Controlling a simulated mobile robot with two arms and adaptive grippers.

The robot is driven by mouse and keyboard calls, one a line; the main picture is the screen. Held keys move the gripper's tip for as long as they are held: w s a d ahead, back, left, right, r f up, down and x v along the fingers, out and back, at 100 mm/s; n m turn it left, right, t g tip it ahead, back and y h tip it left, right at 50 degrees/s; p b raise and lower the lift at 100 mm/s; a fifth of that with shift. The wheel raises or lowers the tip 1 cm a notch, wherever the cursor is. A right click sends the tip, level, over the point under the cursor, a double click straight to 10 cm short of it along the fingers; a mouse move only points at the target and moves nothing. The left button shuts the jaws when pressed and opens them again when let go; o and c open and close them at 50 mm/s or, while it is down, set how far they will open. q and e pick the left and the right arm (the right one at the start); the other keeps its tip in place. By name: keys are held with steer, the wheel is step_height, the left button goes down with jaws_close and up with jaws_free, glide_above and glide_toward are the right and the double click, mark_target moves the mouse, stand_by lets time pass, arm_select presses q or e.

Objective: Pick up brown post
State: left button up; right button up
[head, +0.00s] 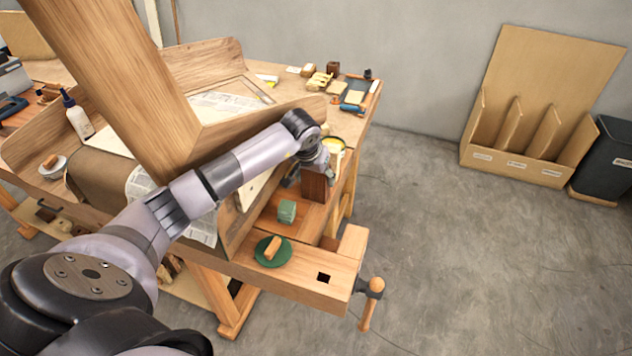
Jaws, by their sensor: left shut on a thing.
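The brown post (315,186) is a short dark reddish-brown block near the right end of the workbench. My left arm reaches across the bench from the lower left, and my left gripper (312,168) points down at the post's top. The gripper is shut on the post, which looks upright. The fingertips are partly hidden by the wrist, and I cannot tell whether the post's foot touches the bench. My right gripper is not in view.
A green block (287,211) and a green disc (272,251) with a wooden handle lie in front of the post. A large wooden board (120,75) rises at left. Small tools lie at the back. A cardboard rack (520,150) stands right, beyond clear floor.

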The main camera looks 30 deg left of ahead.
arm_select(q)
steer(key=c, duration=0.4)
